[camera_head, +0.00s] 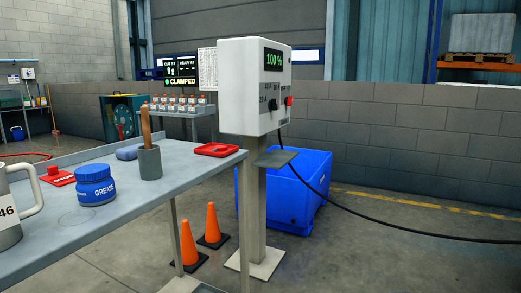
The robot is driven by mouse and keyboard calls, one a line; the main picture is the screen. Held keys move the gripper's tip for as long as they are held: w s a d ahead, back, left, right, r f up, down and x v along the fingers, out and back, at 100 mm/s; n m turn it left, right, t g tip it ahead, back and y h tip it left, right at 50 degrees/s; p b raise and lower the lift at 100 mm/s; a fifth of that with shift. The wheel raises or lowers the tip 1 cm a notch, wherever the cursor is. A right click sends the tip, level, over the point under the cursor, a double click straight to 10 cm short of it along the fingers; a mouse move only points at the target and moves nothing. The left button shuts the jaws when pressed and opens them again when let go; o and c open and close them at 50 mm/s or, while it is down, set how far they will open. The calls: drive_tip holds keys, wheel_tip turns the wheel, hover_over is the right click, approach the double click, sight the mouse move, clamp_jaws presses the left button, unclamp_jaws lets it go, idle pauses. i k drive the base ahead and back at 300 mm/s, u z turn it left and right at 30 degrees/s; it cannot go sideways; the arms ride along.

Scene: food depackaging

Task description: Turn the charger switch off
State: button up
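A small red part (289,100) sticks out at the right edge of the front. Which of these is the charger switch, and its on or off setting, I cannot tell. My gripper is not in view.
A grey table (120,213) at left holds a grease jar (95,185), a grey cup (150,163) and a red tray (217,149). Orange cones (212,224) and a blue bin (300,190) stand by the post. A black cable (360,222) runs right.

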sight(288, 100)
drive_tip(key=z, duration=0.15)
drive_tip(key=i, duration=1)
drive_tip(key=z, duration=0.5)
drive_tip(key=i, duration=1.5)
drive_tip(key=z, duration=0.2)
